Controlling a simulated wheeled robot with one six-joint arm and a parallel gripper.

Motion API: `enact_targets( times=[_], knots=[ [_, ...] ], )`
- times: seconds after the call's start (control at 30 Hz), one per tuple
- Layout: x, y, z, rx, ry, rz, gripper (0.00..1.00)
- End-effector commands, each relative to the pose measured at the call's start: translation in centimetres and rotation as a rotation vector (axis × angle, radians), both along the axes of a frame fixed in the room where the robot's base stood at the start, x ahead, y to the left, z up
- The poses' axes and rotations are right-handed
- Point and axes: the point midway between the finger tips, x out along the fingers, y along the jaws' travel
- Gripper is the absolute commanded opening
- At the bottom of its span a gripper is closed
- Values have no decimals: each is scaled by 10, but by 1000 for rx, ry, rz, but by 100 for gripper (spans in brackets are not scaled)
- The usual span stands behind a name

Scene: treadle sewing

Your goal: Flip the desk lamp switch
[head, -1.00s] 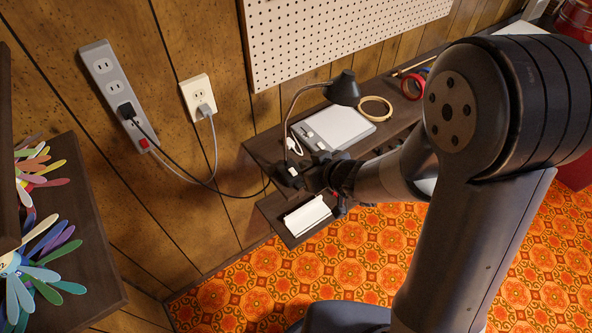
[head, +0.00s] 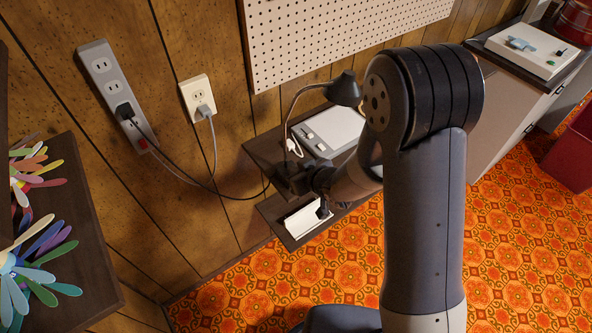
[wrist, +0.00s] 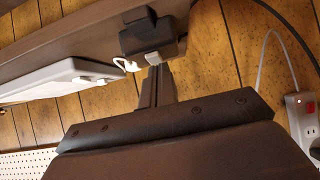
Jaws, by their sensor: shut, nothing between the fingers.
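The desk lamp (head: 344,89) is black, with a thin bent neck and a round shade, and stands at the left end of the dark wooden desk. In the wrist view its black base (wrist: 148,36) is at top centre, with a small pale switch (wrist: 153,59) on its near side. My gripper (wrist: 155,68) is shut and empty, its fingertips right at the switch; I cannot tell whether they touch it. In the head view my gripper (head: 287,181) is at the desk's left end and hides the base and switch. The shade shows no clear glow.
A white flat device (head: 336,130) lies on the desk beside the lamp. A white item (head: 306,217) lies on a lower shelf. A grey power strip (head: 103,80) and a white outlet (head: 199,97) are on the wall, with cables hanging near my gripper. Patterned floor lies in front.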

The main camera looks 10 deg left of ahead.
Motion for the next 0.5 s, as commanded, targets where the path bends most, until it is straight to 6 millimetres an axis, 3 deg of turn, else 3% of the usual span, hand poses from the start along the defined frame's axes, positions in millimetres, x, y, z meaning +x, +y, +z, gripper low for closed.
enact_targets(
  times=[0.5],
  knots=[
    [1,1,-3,-32,30,1,0]
  ],
)
